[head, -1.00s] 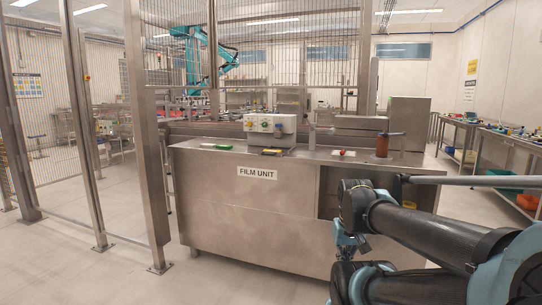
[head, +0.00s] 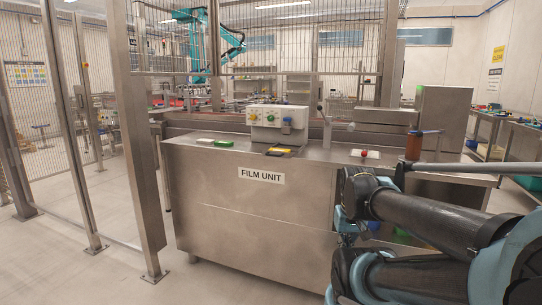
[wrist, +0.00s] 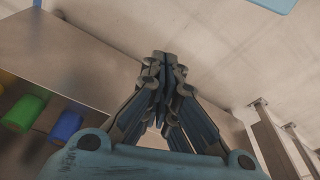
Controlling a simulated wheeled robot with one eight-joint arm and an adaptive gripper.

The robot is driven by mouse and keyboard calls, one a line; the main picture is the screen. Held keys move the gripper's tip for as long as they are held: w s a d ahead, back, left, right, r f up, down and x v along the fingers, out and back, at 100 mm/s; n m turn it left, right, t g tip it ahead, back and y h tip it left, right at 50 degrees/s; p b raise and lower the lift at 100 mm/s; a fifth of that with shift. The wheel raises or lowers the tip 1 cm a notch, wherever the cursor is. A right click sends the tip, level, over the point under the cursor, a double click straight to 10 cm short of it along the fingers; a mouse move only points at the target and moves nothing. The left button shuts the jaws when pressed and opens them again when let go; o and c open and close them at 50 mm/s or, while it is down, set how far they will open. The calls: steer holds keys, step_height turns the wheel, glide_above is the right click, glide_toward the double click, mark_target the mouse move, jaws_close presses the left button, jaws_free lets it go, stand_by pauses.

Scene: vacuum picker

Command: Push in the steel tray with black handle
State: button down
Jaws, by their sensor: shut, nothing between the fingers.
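In the wrist view my gripper (wrist: 160,65) has its fingers together with nothing between them. It points away over the pale floor, with the brown steel panel (wrist: 65,60) to its left. I see no contact between the fingertips and anything. In the head view the steel film unit (head: 250,215) stands ahead of me, and my dark arm covers its right front.
Green (wrist: 22,113) and blue (wrist: 66,126) items show beside the panel in the wrist view. On the counter are a control box (head: 278,125), a green item (head: 223,143) and a brown cylinder (head: 413,147). A steel post (head: 143,150) stands left; floor at the lower left is clear.

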mark_target(278, 153)
steer(key=shift+w+a, duration=0.15)
steer(key=w+a+r+n+t+h, duration=0.1)
steer(key=w+a+r+n, duration=0.3)
steer(key=w+r+n, duration=0.5)
steer(key=w+a+r+n+t+h, duration=0.1)
steer(key=w+a+r+n, duration=0.3)
steer(key=w+r+n, duration=0.45)
steer(key=w+a+r+n+t, duration=0.1)
steer(key=w+a+r+n, duration=0.3)
steer(key=a, duration=0.3)
steer(key=w+a+r+n+t, duration=0.1)
steer(key=w+a+r+n, duration=0.1)
steer(key=w+a+n, duration=0.4)
steer(key=w+a+r+n+t, duration=0.1)
steer(key=w+a+r+n, duration=0.25)
steer(key=a, duration=0.45)
steer(key=d+r+x, duration=0.1)
steer(key=d+x, duration=0.1)
steer(key=x, duration=1.1)
steer(key=shift+w+n+h, duration=0.3)
steer(key=shift+w+h, duration=0.05)
steer(key=shift+h, duration=0.05)
